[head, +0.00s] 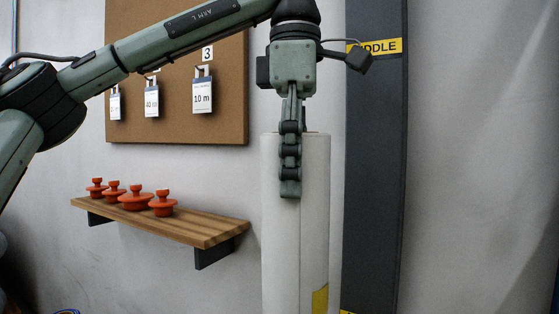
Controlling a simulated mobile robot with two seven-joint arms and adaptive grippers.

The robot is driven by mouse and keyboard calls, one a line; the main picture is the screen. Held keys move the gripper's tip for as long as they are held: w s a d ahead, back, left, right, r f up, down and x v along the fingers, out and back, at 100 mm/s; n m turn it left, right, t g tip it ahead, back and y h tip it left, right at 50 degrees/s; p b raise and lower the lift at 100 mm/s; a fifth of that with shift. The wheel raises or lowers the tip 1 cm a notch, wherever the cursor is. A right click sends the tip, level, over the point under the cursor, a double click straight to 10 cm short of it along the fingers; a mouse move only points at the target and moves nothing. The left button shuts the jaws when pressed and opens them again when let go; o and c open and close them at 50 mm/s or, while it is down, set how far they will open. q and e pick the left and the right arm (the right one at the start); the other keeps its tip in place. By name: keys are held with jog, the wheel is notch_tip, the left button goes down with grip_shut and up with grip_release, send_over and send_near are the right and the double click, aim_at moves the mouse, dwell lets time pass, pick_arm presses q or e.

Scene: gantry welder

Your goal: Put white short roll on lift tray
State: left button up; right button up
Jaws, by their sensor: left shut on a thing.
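A tall white roll (315,220) stands upright in the middle of the head view, and its lower end runs out of the picture. It has a yellow patch low on its right side. My left gripper (290,190) points straight down at the roll's top end. Its fingers overlap the near wall of the roll, and it is shut on the roll. The far finger is hidden. My right gripper is not in view. I see no lift tray.
A wooden shelf (215,232) with several orange knobbed pieces (136,200) is on the wall at left. A cork board (170,125) with hanging tags (202,96) is above it. A dark grey vertical panel (375,180) with a yellow label stands right of the roll.

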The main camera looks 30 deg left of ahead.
pick_arm(q)
jog(key=s+d+f, duration=0.2)
jog(key=d+f, duration=0.5)
jog(key=f, duration=0.1)
jog(key=shift+s, duration=0.15)
dwell(0.4)
jog(key=o, duration=1.9)
jog(key=shift+f, duration=0.2)
notch_tip(320, 180, up, 12)
jog(key=shift+r, duration=0.1)
